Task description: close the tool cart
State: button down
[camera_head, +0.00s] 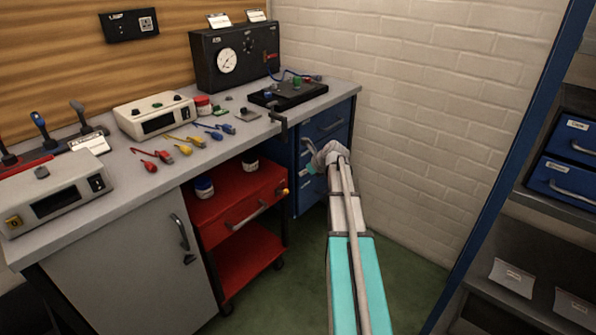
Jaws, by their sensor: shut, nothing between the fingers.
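The red tool cart (249,262) stands under the workbench, with wheels on the green floor and an open lower shelf. Its upper part has a red front (258,204) with a grey bar handle and a yellow-orange piece at its right end. I cannot tell whether this is a drawer standing out or the cart's fixed top. My arm comes up from the bottom, right of the cart. My gripper (314,160) is shut and empty, in front of the blue drawer unit and right of the cart, apparently apart from it. Its fingertips are small and partly hidden by the wrist.
Blue drawers (327,123) sit under the bench's right end, close to my gripper. Jars (203,187) stand on the red cart. A grey cabinet door (130,262) is at left. A dark shelf rack (520,235) stands at right. Green floor (405,262) is free between.

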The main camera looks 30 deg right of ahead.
jog(key=shift+p+v, duration=0.75)
jog(key=shift+v, duration=0.75)
jog(key=shift+a, duration=0.1)
jog(key=s+a+f+n+g, duration=0.2)
jog(key=s+a+n, duration=0.2)
jog(key=a+n, duration=0.55)
jog(key=s+a+f+n+g, duration=0.2)
jog(key=s+a+n+g, duration=0.3)
jog(key=a, duration=0.7)
jog(key=s+a+f+n+g+h, duration=0.1)
jog(key=s+a+n+h, duration=0.2)
jog(key=s+a+n, duration=1.3)
jog(key=w+d+r+n+p, duration=0.1)
jog(key=r+p, duration=1)
jog(key=w+d+r+n+p, duration=0.1)
jog(key=w+r+p, duration=0.1)
jog(key=r+p, duration=1)
jog(key=shift+w, duration=0.2)
jog(key=shift+d, duration=0.1)
